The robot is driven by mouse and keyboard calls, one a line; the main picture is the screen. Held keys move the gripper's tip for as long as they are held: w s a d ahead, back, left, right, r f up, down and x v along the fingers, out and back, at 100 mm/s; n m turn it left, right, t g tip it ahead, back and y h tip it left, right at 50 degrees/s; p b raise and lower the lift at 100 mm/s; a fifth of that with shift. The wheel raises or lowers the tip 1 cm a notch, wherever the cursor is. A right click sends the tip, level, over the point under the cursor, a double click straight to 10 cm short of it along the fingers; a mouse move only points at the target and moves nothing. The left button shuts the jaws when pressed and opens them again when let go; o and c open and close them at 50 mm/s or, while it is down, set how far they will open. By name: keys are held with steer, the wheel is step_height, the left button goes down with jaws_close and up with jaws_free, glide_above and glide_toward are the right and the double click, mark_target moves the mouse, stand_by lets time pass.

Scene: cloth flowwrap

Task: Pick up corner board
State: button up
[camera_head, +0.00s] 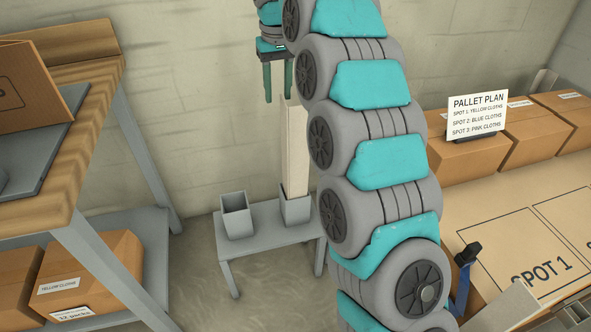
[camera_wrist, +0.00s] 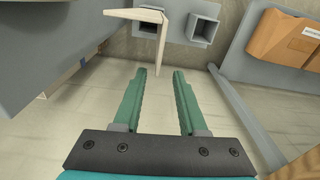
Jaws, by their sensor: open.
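The corner board (camera_head: 295,150) is a tall, cream-coloured angled strip. It stands upright in the right one of two grey square holders on a small grey stand, partly behind my arm. In the wrist view its L-shaped top end and one long side (camera_wrist: 161,40) show ahead of my fingers, a little left of centre. My gripper (camera_head: 279,85) points down with green fingers apart and nothing between them. It is near the board's top, just left of it in the head view. In the wrist view my gripper (camera_wrist: 164,75) is open and apart from the board.
The left grey holder (camera_head: 237,215) is empty. A wooden workbench (camera_head: 75,150) with boxes (camera_head: 85,275) on its lower shelf stands at left. At right are a pallet area marked SPOT 1 (camera_head: 500,240), a pallet plan sign (camera_head: 477,115) and cardboard boxes (camera_head: 540,135). A wall is behind.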

mark_target(284, 122)
steer(key=shift+m+g, duration=0.4)
steer(key=shift+s+d+f+p, duration=0.1)
steer(key=shift+s+d+f, duration=0.2)
steer(key=shift+f, duration=0.95)
steer(key=shift+s+d+f+p, duration=0.1)
steer(key=shift+s+f, duration=0.3)
steer(key=shift+f, duration=0.9)
steer(key=shift+s+d+f+p, duration=0.15)
steer(key=shift+s+f, duration=0.2)
steer(key=shift+f, duration=0.9)
jaws_close()
